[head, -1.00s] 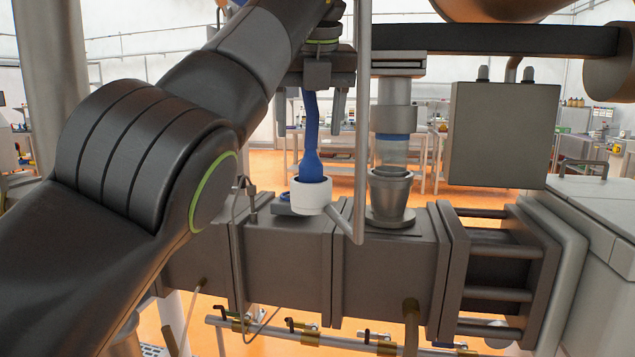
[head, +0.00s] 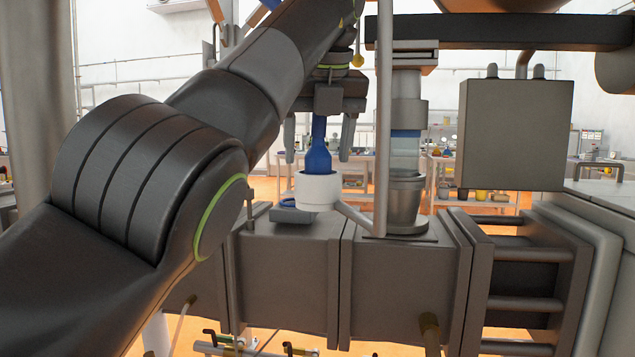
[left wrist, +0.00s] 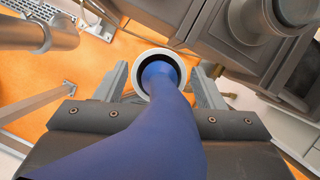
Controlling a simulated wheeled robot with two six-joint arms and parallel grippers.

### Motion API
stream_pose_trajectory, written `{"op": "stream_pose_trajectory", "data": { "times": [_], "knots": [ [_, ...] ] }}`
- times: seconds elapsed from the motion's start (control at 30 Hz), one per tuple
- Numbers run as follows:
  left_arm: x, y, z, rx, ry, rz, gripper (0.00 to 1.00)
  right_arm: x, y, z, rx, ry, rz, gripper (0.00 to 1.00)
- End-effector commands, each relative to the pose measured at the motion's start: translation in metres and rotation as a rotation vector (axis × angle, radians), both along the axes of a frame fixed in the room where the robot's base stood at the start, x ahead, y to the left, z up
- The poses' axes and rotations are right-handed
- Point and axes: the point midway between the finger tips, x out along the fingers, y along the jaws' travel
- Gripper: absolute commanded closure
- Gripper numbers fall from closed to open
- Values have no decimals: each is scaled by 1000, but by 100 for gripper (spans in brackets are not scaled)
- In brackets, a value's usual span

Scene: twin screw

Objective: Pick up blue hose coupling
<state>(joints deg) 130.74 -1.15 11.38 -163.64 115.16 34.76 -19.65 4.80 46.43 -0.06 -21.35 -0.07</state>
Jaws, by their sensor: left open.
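The blue hose coupling (head: 318,156) hangs upright in the head view, with a white collar (head: 318,190) at its lower end. My left gripper (head: 318,150) is above the collar, its two fingers apart on either side of the blue hose. In the left wrist view the blue hose (left wrist: 160,125) runs from the bottom edge up into the white collar's ring (left wrist: 143,90). There the open left gripper's (left wrist: 160,80) fingers stand on either side, with visible gaps. The upper hose is hidden behind the gripper body. My right gripper is not in view.
A thin vertical pipe (head: 384,110) stands just right of the gripper, bending toward the collar. A metal feed port with a clear tube (head: 405,155) is behind it. The grey machine barrel (head: 290,270) lies below. A grey box (head: 515,135) is at right.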

Motion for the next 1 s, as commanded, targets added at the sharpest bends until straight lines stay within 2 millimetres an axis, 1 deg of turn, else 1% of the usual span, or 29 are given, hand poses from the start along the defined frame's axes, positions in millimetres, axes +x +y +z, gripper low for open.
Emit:
{"op": "stream_pose_trajectory", "data": {
  "times": [0.13,0.17,0.5,0.77,0.9,1.0],
  "knots": [
    [0,0,0,0,0,0,37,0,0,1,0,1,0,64],
    [0,0,0,0,0,0,38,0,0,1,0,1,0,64],
    [0,0,0,0,0,0,83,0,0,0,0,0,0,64],
    [0,0,3,0,-1,0,83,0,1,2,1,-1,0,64],
    [0,0,13,0,-1,0,83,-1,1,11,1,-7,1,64],
    [0,0,25,0,-1,0,83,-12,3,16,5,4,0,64]
  ]
}}
